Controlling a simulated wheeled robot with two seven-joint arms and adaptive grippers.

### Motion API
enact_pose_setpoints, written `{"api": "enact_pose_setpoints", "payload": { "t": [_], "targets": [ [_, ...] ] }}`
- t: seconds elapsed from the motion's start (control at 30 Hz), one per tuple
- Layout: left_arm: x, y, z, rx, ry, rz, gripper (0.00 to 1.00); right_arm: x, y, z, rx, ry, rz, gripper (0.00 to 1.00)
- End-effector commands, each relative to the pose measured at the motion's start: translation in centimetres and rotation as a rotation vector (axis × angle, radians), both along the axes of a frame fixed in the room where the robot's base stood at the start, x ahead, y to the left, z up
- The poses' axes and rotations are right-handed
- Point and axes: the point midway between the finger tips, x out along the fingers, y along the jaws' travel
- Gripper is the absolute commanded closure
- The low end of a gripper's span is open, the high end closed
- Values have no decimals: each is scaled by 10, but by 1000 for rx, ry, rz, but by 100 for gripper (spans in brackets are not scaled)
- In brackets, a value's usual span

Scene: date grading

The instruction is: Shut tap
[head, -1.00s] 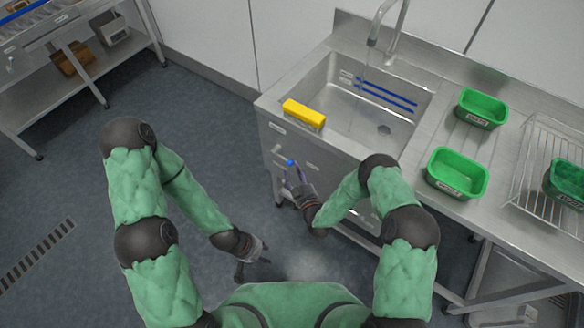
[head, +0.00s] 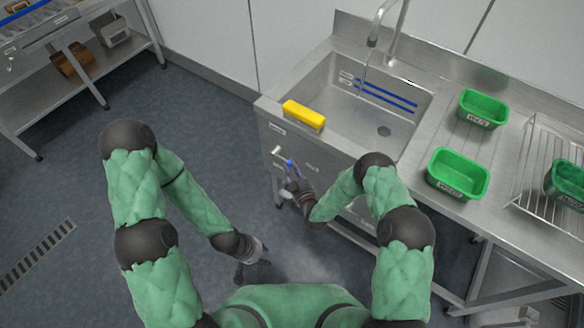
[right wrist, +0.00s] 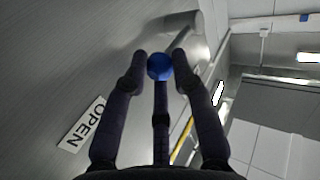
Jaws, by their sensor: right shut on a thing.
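The tap's curved spout (head: 373,32) rises behind the sink basin (head: 340,100) in the head view. A thin pale streak below the spout looks like running water. A lever with a blue ball knob (head: 289,163) is at the sink's front panel; the knob (right wrist: 160,67) also shows in the right wrist view. My right gripper (right wrist: 159,75) is shut on the lever, one finger on each side of the knob. An "OPEN" label (right wrist: 82,125) is on the panel beside it. My left gripper (head: 252,272) hangs low over the floor, apparently open and empty.
A yellow block (head: 304,115) lies on the sink's front left rim. Green tubs (head: 483,109) (head: 457,173) stand on the counter right of the basin, near a wire rack (head: 540,180). A steel shelf unit (head: 80,85) stands at far left. The floor between is clear.

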Motion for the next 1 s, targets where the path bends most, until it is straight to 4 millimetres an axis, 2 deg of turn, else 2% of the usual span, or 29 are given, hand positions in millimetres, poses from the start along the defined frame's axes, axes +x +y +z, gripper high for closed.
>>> {"api": "enact_pose_setpoints", "payload": {
  "t": [0.67, 0.87, 1.0],
  "targets": [
    [0, 0, -6, 0, 0, 0, 60, 0, 0, -2, 17, -15, 1, 100],
    [0, 0, -17, 0, 0, 0, 60, 1, 1, -7, 43, -35, 1, 100],
    [0, 0, -34, 0, 0, 0, 60, 2, 1, -15, 86, -66, 1, 100]
  ]
}}
